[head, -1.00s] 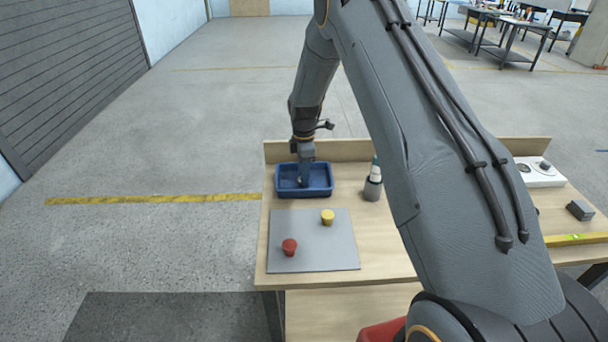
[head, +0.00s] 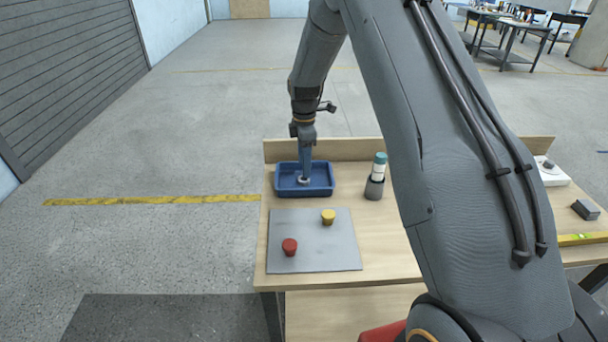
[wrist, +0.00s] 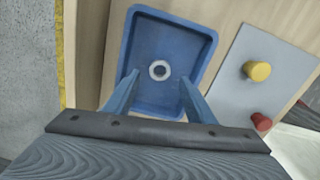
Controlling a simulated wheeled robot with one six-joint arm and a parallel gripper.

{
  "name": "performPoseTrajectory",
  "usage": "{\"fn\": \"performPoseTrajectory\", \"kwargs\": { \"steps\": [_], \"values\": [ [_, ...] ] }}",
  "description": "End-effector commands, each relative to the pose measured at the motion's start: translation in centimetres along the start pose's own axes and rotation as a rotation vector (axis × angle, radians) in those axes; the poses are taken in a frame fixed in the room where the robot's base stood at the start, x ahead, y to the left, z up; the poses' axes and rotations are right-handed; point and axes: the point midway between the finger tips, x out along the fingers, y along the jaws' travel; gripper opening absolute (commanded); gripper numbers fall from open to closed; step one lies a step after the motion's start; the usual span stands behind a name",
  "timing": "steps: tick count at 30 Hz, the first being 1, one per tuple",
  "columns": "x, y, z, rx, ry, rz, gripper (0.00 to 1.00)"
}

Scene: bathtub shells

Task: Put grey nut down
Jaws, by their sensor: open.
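The grey nut (wrist: 159,70) lies flat on the floor of the blue tray (wrist: 204,32) in the wrist view, with its dark hole facing up. In the head view the nut (head: 303,180) shows as a small pale ring inside the tray (head: 325,190), just below my fingers. My gripper (wrist: 157,84) is open, its two blue fingers spread wide to either side with the nut apart from both. In the head view my gripper (head: 305,170) points down over the tray.
A grey mat (head: 330,257) in front of the tray bears a yellow cup-shaped piece (head: 328,217) and a red one (head: 290,247). A bottle with a green cap (head: 379,168) stands in a grey holder right of the tray. A wooden ledge (head: 345,148) runs behind.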

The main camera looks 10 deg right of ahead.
Motion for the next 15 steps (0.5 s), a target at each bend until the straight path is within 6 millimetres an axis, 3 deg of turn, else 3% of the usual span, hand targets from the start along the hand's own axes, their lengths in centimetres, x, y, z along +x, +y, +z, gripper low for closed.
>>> {"fn": "performPoseTrajectory", "kwargs": {
  "steps": [6,15],
  "values": [
    [-4.1,0.2,0.0,0.000,0.000,0.004,0.50],
    [-7.0,-0.2,0.0,0.012,0.000,0.002,0.50]
  ]
}}
